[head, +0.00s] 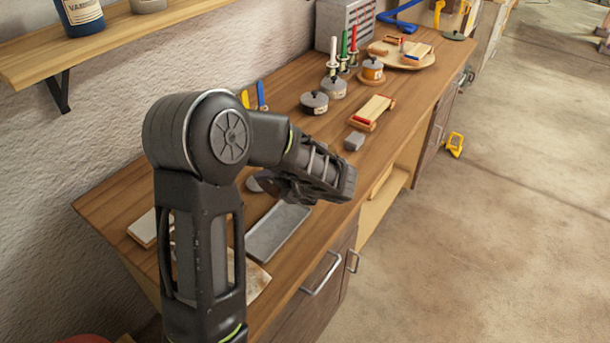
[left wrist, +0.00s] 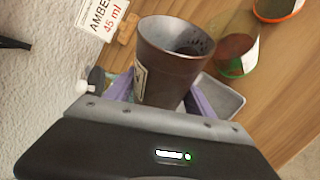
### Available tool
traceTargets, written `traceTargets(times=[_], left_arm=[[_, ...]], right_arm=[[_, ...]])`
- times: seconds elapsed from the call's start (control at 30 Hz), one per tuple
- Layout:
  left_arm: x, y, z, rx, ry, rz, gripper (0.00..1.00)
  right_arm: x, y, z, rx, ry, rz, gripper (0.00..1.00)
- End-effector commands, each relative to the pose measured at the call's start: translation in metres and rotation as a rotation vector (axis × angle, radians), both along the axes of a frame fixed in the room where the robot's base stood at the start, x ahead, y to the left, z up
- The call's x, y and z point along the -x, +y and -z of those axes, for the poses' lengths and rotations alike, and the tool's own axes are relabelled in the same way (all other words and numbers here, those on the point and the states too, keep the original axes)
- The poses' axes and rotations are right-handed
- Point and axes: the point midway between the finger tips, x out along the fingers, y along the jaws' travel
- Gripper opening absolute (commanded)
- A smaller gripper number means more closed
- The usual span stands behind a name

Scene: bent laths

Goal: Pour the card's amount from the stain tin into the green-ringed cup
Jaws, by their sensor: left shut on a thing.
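A dark brown tin (left wrist: 165,75) with a pale label stands between the purple pads of my left gripper (left wrist: 163,95), which is shut on it. Its open mouth shows a dark inside; the liquid level cannot be told. A card (left wrist: 102,22) reading "AMBER 45 ml" is at top left of the left wrist view. A clear cup with a green ring (left wrist: 238,48) is to the right of the tin, apart from it, with a reddish-brown area showing in it. In the head view my arm hides the tin, card and cups. My right gripper is not in view.
A cup with an orange ring (left wrist: 278,8) is beyond the green-ringed cup. A grey tray (head: 275,234) lies on the workbench (head: 290,140) near my arm. Lidded tins (head: 314,103), a wooden block tool (head: 373,112) and a grey block (head: 354,141) stand farther along.

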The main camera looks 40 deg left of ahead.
Motion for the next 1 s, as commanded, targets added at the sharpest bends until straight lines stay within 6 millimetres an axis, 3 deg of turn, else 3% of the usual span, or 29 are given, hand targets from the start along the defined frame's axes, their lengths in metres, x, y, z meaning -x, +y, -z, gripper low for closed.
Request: traceTargets(times=[0.37, 0.8, 1.0], left_arm=[[0.0, 0.0, 0.001, 0.001, -0.004, -0.001, 0.12], [-0.003, 0.0, 0.009, 0.056, -0.231, -0.002, 0.12], [-0.003, 0.0, 0.006, 0.062, -0.257, -0.001, 0.12]], right_arm=[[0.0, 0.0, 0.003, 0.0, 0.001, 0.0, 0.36], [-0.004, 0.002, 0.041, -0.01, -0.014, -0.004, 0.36], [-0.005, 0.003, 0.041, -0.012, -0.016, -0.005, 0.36]])
